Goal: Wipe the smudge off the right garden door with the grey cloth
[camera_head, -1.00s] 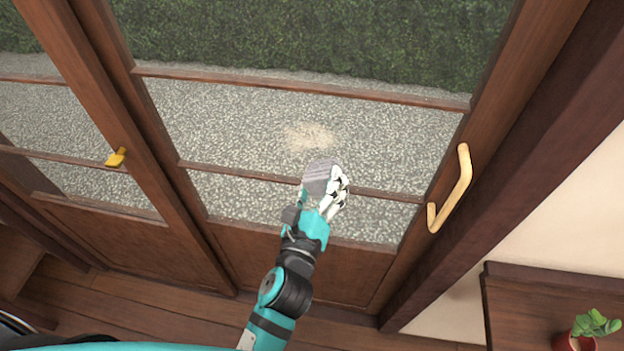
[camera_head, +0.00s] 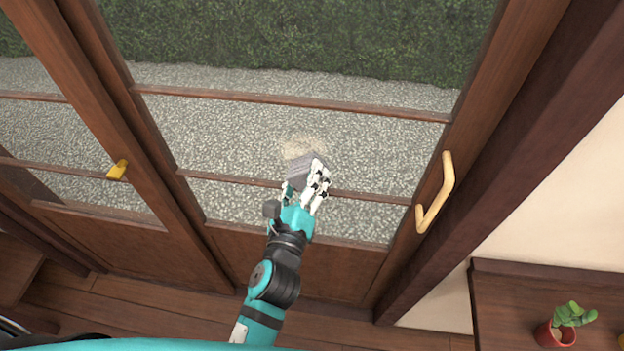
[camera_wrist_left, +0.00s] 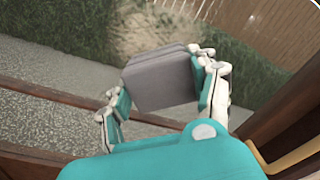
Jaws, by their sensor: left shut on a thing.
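The right garden door is a wood-framed glass door, and its bare frame (camera_head: 250,250) shows below the glass. A pale tan smudge (camera_head: 303,146) is on its middle pane; it also shows in the left wrist view (camera_wrist_left: 142,40). My left gripper (camera_head: 304,180) is shut on the folded grey cloth (camera_head: 303,165). The cloth also shows in the left wrist view (camera_wrist_left: 160,80), between the fingers, and covers the smudge's lower edge in both views. I cannot tell whether the cloth touches the glass. My right gripper is not in view.
A tan handle (camera_head: 436,193) is on the door's right stile. A yellow catch (camera_head: 117,170) is on the frame at left. A potted plant (camera_head: 570,318) stands on a wooden cabinet (camera_head: 500,300) at the lower right. Thin wooden bars cross the glass above and below the smudge.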

